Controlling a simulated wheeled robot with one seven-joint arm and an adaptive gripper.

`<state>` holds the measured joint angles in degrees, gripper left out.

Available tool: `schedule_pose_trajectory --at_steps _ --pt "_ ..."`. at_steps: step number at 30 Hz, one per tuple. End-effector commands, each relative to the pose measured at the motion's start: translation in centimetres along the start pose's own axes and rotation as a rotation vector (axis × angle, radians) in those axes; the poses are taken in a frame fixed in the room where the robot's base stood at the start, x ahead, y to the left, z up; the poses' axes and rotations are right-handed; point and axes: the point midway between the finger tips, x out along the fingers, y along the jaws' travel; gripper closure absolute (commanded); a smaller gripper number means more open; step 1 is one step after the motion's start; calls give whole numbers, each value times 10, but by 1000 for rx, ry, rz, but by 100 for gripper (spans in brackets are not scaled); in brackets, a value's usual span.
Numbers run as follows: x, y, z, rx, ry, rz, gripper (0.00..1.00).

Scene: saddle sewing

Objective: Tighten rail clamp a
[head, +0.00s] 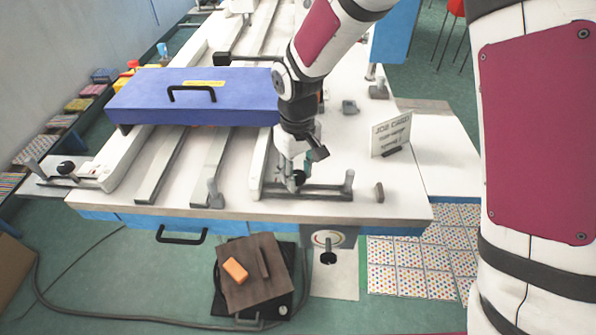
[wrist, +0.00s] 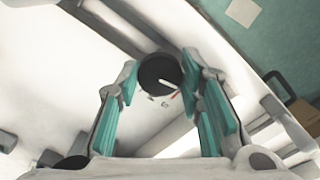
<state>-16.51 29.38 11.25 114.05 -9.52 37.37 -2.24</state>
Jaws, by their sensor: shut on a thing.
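A round black clamp knob (head: 299,177) with a white pointer line sits at the front end of the right rail. It also shows in the wrist view (wrist: 160,77), between my fingertips. My gripper (head: 297,168) points down at the table's front and is shut on this knob, with one teal-padded finger on each side. A small red mark shows beside the knob in the wrist view. My fingers and wrist hide part of the clamp in the head view. A similar dark knob (head: 66,168) stands on the left rail's front end; no label tells which clamp is a.
A blue cover with a black handle (head: 190,94) lies across the rails. A job card (head: 391,134) stands right of my gripper. A grey post (head: 348,182) rises close to the knob. Below the front edge are a hand knob (head: 328,258) and a stool (head: 250,285) with an orange block.

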Motion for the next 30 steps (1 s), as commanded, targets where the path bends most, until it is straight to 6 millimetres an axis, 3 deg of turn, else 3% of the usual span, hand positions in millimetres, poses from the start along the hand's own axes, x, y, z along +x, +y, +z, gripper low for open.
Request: schedule_pose_trajectory --at_steps 10,26,27,30 --pt "-1 0 -1 139 1 1 94" --pt "-1 0 -1 161 1 0 94" --pt "-1 0 -1 161 1 0 61" --pt "-1 0 -1 161 1 0 45"
